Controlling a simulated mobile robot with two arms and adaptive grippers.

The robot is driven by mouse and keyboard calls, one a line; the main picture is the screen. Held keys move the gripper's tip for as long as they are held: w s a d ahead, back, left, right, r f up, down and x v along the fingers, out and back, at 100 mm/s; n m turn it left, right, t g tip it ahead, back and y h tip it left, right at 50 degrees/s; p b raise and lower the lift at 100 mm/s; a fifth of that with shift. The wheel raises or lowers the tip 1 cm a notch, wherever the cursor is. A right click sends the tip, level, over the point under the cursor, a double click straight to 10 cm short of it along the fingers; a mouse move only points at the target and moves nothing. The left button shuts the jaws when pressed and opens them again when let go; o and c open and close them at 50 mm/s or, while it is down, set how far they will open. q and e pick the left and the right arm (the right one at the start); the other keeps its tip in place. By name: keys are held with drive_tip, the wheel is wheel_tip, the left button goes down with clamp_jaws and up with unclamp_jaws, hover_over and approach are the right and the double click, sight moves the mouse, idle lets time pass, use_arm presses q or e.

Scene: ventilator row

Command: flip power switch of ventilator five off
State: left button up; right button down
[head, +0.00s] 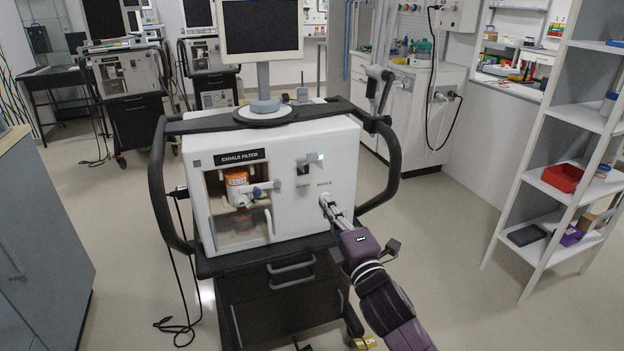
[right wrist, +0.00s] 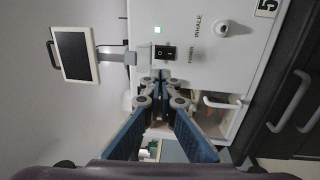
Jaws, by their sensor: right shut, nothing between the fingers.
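The ventilator (head: 285,215) is a white box with a monitor on top, standing on a dark cart in the middle of the head view. A number 5 label (right wrist: 267,8) shows in the right wrist view. Its black power rocker switch (head: 303,168) is on the front panel, beside a lit green light (head: 320,157). The switch (right wrist: 166,52) also shows beyond my fingertips in the right wrist view. My right gripper (head: 326,202) is shut and empty, in front of the panel, below and right of the switch in the head view. Contact cannot be told. My left gripper is not in view.
A black handle rail (head: 389,165) curves around the ventilator's right side. An orange filter (head: 237,187) sits behind the left window. More ventilators (head: 125,75) stand behind. A grey cabinet (head: 45,240) is at left, a white shelf rack (head: 540,150) at right.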

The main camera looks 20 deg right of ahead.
idle(0.3)
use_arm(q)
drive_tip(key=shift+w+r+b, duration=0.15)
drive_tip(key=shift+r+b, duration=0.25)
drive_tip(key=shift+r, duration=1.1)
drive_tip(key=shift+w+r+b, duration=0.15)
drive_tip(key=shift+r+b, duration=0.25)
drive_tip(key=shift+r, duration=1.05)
use_arm(e)
drive_tip(key=w+r, duration=0.1)
drive_tip(key=w, duration=1.3)
drive_tip(key=shift+a+r, duration=0.25)
drive_tip(key=shift+r, duration=0.1)
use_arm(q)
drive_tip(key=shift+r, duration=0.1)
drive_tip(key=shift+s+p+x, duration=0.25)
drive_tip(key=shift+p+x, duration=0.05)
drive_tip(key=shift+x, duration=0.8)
use_arm(e)
drive_tip(key=shift+w+r, duration=0.2)
